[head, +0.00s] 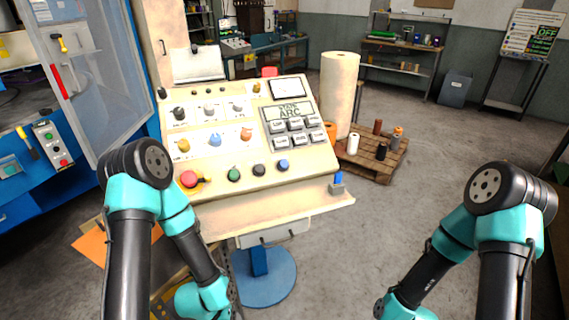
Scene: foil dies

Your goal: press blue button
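A cream, slanted control panel (222,152) stands in front of me on a pedestal. A blue button (283,165) is at the right end of its lowest row, beside a black button (259,170), a green button (234,174) and a red button (189,179). A second blue knob (215,140) sits in the row above. My two teal and black arms come in from the lower left and lower right. Their grippers are out of view below the frame's edge, and neither arm touches the panel.
A small blue piece on a grey block (338,183) stands at the right end of the panel's ledge. A blue machine with a clear door (85,75) is at the left. A pallet (372,160) with spools and a tall cream roll (340,95) stand behind right. Floor at right is open.

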